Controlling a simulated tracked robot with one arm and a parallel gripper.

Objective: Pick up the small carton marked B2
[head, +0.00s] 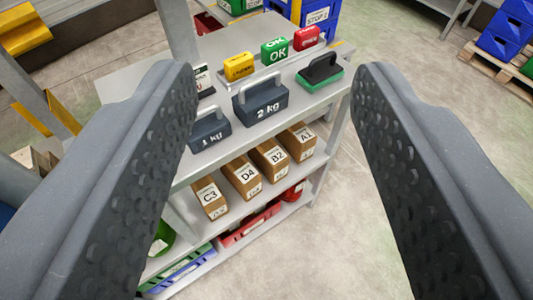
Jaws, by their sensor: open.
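The small carton marked B2 (270,159) is brown with a white label. It stands on the middle shelf in a row of similar cartons, between D4 (241,177) on its left and A1 (297,141) on its right. C3 (209,198) is at the left end of the row. My gripper (272,85) is open and empty. Its two dark, dimpled fingers frame the shelf unit from both sides. The cartons lie beyond the fingers, in the gap between them, and nothing touches them.
On the top shelf (222,152) above the cartons stand a 1 kg weight (210,130), a 2 kg weight (261,103) and a green-based block with a handle (320,71). Red and blue trays lie on the bottom shelf. Open floor (335,225) is to the right of the shelf unit.

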